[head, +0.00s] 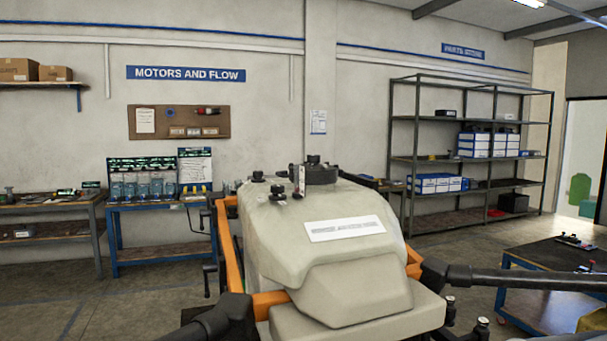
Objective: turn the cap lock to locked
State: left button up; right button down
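The drone's beige tank (340,255) stands in front of me, held in an orange frame (233,258). A round black cap (321,175) sits on top of the tank, towards its far side. A small upright light-coloured piece with a red mark (300,180) stands at the cap's left edge; it may be the cap lock. It is too small to tell which way the lock is turned. Neither of my grippers shows in the head view.
Black drone arms (530,281) reach out low on both sides. Small black fittings (277,193) stand on the tank top left of the cap. A blue bench (160,207) is behind left, shelving (470,160) behind right, and a low blue table (550,258) at right.

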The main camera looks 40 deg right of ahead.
aim_at(312, 161)
jog(key=z, duration=1.35)
